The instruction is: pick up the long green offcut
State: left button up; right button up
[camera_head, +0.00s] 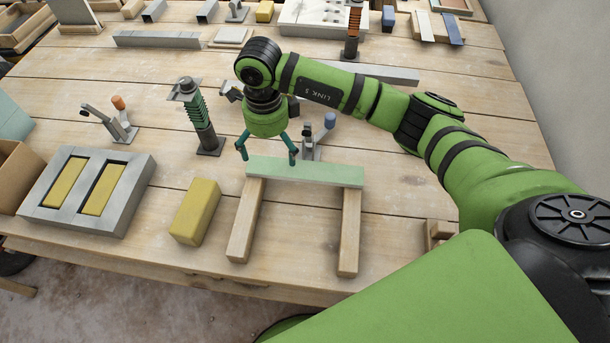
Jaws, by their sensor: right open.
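The long green offcut (320,173) is a pale green bar lying across the far ends of two wooden strips, a left one (245,222) and a right one (348,232). My right gripper (268,160) is open and points down at the left part of the offcut. Its two teal fingers are spread along the bar's length, one near its left end and one nearer its middle. I cannot tell whether the fingertips touch it. Nothing shows between the fingers. My left gripper is not in view.
A yellow block (195,212) lies left of the strips, beside a grey frame (137,190) with yellow inserts. A dark post with a green spring (201,118) and a toggle clamp (312,140) stand near the gripper. The table right of the offcut is largely clear.

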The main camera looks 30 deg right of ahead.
aim_at(276, 170)
jog(key=shift+f, duration=0.5)
jog(key=f+p, duration=0.3)
jog(key=f, duration=0.2)
jog(key=shift+s+f+p, duration=0.15)
jog(key=shift+s+p, duration=0.05)
jog(key=shift+p, duration=0.1)
jog(key=shift+w+f, duration=0.1)
jog(key=shift+f, duration=0.4)
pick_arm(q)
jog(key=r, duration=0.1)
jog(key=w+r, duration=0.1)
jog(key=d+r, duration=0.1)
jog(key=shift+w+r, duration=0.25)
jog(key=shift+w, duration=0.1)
pick_arm(e)
jog(key=shift+d, duration=0.1)
jog(key=c, duration=1.3)
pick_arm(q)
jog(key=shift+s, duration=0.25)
